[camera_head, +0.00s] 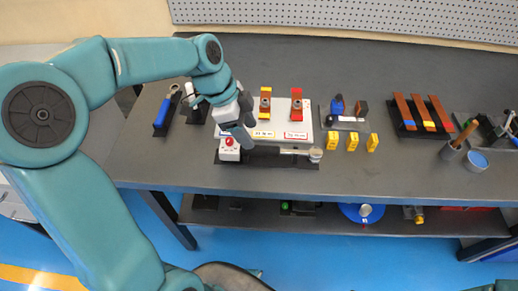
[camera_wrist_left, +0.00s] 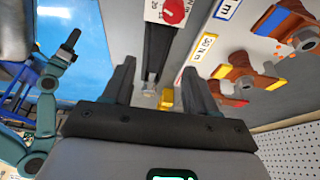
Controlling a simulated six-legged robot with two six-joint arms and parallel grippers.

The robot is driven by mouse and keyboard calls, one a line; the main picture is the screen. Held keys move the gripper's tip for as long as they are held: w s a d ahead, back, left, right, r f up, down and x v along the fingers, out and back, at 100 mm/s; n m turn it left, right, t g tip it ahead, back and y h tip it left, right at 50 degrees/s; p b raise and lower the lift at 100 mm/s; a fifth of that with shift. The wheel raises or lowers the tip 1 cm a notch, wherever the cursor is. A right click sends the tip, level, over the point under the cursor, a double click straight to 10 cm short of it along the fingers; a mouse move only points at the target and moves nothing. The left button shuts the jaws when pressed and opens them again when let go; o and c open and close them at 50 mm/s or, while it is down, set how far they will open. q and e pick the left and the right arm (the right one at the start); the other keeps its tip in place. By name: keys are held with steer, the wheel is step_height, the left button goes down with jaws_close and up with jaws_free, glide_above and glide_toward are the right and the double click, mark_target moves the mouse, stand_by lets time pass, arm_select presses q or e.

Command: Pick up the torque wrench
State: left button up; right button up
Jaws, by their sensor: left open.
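In the head view my left gripper (camera_head: 243,134) is over the front of the white board. In the left wrist view it (camera_wrist_left: 155,78) is open and empty, with a long dark bar (camera_wrist_left: 161,42) between its fingers. The bar runs from a white box with a red dial (camera_wrist_left: 173,10) to a small metal end (camera_wrist_left: 150,97). It may be the torque wrench, but I cannot tell it from its black base (camera_head: 268,160). A blue-handled tool (camera_head: 163,108) lies farther left. A teal arm with a dark gripper (camera_wrist_left: 71,40), apparently my right, is small in the left wrist view.
Farther right are a rack of red-brown bars (camera_head: 420,114) and a grey cup (camera_head: 450,150).

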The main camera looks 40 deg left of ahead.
mark_target(257, 148)
arm_select(q)
steer(key=shift+s+x, duration=0.2)
steer(key=shift+x, duration=1)
steer(key=x, duration=0.5)
steer(key=shift+f, duration=0.1)
steer(key=shift+w+d+f, duration=0.1)
steer(key=shift+d+f, duration=0.05)
steer(key=shift+f, duration=0.15)
jaws_close()
